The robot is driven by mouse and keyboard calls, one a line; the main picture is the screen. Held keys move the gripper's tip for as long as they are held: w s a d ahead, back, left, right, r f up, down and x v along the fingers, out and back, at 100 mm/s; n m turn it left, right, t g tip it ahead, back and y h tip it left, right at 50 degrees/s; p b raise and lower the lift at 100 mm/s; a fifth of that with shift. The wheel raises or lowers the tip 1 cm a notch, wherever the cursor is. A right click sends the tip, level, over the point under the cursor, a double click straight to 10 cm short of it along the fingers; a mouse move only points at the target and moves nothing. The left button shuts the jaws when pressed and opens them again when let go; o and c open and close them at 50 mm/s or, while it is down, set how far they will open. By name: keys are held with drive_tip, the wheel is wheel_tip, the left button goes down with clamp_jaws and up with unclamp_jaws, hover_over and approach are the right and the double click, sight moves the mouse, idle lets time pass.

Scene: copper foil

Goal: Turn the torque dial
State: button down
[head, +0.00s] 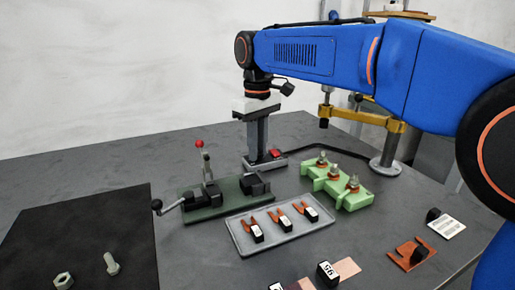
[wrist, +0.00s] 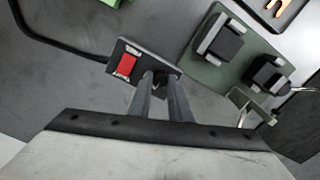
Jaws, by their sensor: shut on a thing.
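The torque dial itself is hidden between my fingertips, so I cannot see its mark or angle. It sits on a small grey control box with a red switch (wrist: 126,64), whose black cable runs off across the table. In the head view the red switch (head: 276,153) shows at the right of the box (head: 250,165). My gripper (head: 262,156) points straight down, with its long grey fingers reaching the box top. In the wrist view the fingertips (wrist: 161,77) are close together beside the red switch, shut on the dial.
A dark green fixture (head: 215,197) with a red-knobbed lever stands in front of the box. A grey tray (head: 240,240) holds several copper pieces. A light green block (head: 345,190) with metal studs is at the right. A black mat (head: 90,235) carries a bolt and nut.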

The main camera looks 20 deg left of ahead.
drive_tip(key=c, duration=1.6)
unclamp_jaws()
wheel_tip(320, 180, up, 18)
drive_tip(key=shift+f, duration=0.25)
